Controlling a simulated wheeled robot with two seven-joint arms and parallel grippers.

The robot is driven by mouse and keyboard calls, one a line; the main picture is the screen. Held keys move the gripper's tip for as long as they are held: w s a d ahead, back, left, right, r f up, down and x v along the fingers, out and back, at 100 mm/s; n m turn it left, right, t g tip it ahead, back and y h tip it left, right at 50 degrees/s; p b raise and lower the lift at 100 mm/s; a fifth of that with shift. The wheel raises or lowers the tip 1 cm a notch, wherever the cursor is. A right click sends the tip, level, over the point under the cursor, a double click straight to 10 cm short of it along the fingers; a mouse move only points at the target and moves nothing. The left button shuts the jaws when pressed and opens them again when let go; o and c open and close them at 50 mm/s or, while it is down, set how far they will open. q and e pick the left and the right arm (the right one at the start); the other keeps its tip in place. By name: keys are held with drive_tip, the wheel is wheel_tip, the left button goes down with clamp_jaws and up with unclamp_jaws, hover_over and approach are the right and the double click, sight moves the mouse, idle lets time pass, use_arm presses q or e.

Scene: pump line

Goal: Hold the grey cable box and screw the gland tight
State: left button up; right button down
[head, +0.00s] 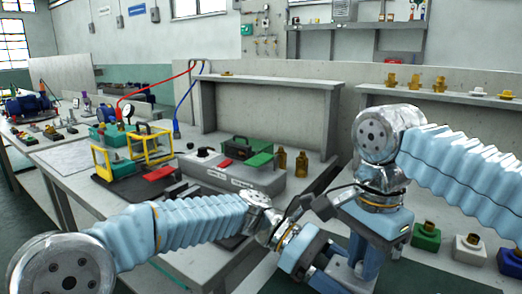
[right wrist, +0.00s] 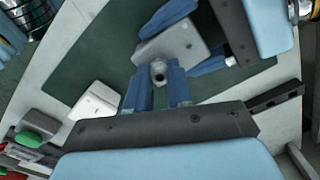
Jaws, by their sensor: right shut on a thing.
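In the right wrist view the grey cable box (right wrist: 182,42) lies between the blue fingers of my left gripper (right wrist: 176,44), which are closed against two opposite sides of it. The round metal gland (right wrist: 158,74) sticks out of the side of the box that faces my right gripper (right wrist: 160,80). The two blue fingers of my right gripper stand on either side of the gland and are shut on it. In the head view both grippers meet at the lower middle, and the box and gland are mostly hidden there by the grippers.
In the head view, a bench carries a grey unit (head: 240,176), brown bottles (head: 301,164) and a yellow frame (head: 150,143). Green, white and blue blocks with brass fittings (head: 427,237) stand at right.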

drive_tip(key=m, duration=1)
drive_tip(key=c, duration=1.1)
unclamp_jaws()
drive_tip(key=shift+r, duration=2)
drive_tip(key=shift+f, duration=0.1)
drive_tip(key=shift+f, duration=0.35)
